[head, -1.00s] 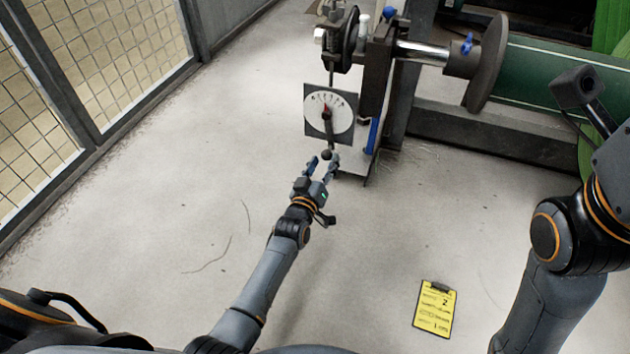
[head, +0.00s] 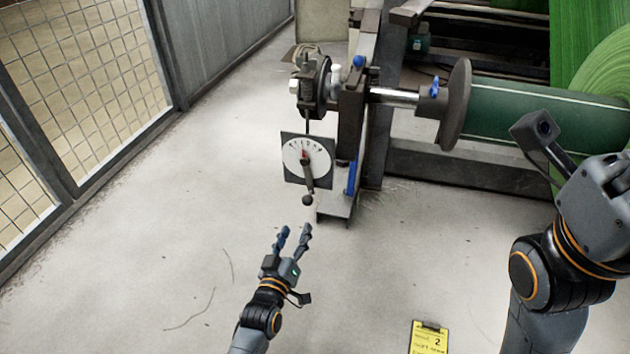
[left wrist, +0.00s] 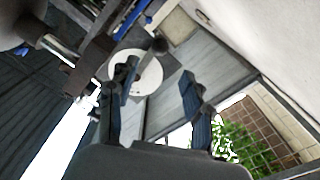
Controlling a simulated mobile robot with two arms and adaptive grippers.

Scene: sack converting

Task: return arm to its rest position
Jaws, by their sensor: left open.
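My left gripper (head: 293,240) is open and empty in the head view, below and apart from the dial lever's round dark knob (head: 307,200). The white dial (head: 296,157) on its dark square plate has a red mark and a lever that hangs down. In the left wrist view my open fingers (left wrist: 155,105) show with nothing between them; the white dial (left wrist: 147,78) and the dark knob (left wrist: 159,46) lie beyond. My right arm stands at the right of the head view; its fingertips are not clearly visible.
A green roll (head: 540,122) on a steel shaft (head: 392,96) sits in a dark frame at upper right. A mesh fence (head: 85,85) runs along the left. A yellow clipboard (head: 427,340) lies on the floor at the bottom. The floor around my left gripper is clear.

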